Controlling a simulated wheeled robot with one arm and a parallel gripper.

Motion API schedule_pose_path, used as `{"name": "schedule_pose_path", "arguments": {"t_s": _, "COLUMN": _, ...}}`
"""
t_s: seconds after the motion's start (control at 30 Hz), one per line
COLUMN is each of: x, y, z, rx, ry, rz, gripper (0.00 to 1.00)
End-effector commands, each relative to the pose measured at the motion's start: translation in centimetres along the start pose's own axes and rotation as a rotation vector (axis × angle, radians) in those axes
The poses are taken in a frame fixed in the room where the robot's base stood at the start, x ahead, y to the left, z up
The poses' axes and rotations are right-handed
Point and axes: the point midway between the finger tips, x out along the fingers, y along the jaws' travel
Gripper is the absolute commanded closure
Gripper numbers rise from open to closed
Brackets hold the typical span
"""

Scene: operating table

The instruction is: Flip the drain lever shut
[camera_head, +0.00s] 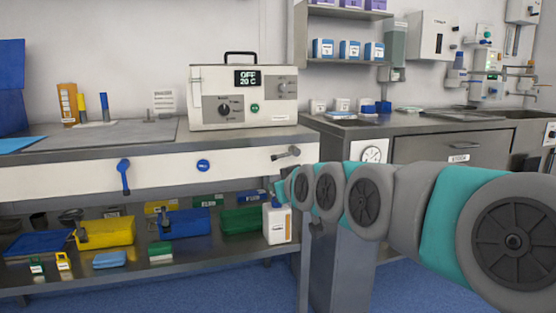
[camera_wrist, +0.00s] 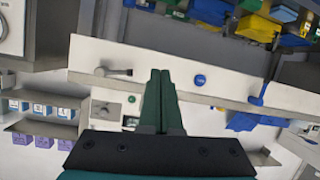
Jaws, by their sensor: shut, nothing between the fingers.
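A white panel (camera_head: 60,182) runs along the bench front. It carries a blue lever (camera_head: 123,177) hanging nearly straight down, a round blue knob (camera_head: 203,165) and a grey metal lever (camera_head: 287,153) lying roughly sideways. No readable label shows which one is the drain lever. In the wrist view, turned over, the grey lever (camera_wrist: 113,72) is left of my gripper (camera_wrist: 160,73), and the blue knob (camera_wrist: 199,80) and blue lever (camera_wrist: 258,95) are right of it. My gripper's green fingers are shut and empty, apart from the levers. In the head view my arm largely hides the gripper.
A white heater box (camera_head: 243,97) reading OFF, 20 C stands on the bench above the panel. The shelf below holds yellow (camera_head: 105,232), blue (camera_head: 185,223) and green bins and a white bottle (camera_head: 277,222). A grey drawer cabinet (camera_head: 450,150) stands right.

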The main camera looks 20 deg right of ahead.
Motion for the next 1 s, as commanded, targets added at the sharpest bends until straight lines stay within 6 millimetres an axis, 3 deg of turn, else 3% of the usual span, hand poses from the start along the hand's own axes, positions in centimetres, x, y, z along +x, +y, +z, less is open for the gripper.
{"name": "schedule_pose_path", "arguments": {"t_s": 0.1, "x": 0.3, "y": 3.1, "z": -3.9, "rx": -0.008, "ry": 0.146, "rz": 0.058, "gripper": 1.0}}
{"name": "schedule_pose_path", "arguments": {"t_s": 0.3, "x": 0.0, "y": 6.0, "z": -7.3, "rx": -0.022, "ry": 0.268, "rz": 0.116, "gripper": 1.0}}
{"name": "schedule_pose_path", "arguments": {"t_s": 0.77, "x": 0.0, "y": 6.4, "z": -7.9, "rx": -0.024, "ry": 0.285, "rz": 0.124, "gripper": 1.0}}
{"name": "schedule_pose_path", "arguments": {"t_s": 1.0, "x": 2.1, "y": 6.6, "z": -8.6, "rx": -0.024, "ry": 0.285, "rz": 0.124, "gripper": 1.0}}
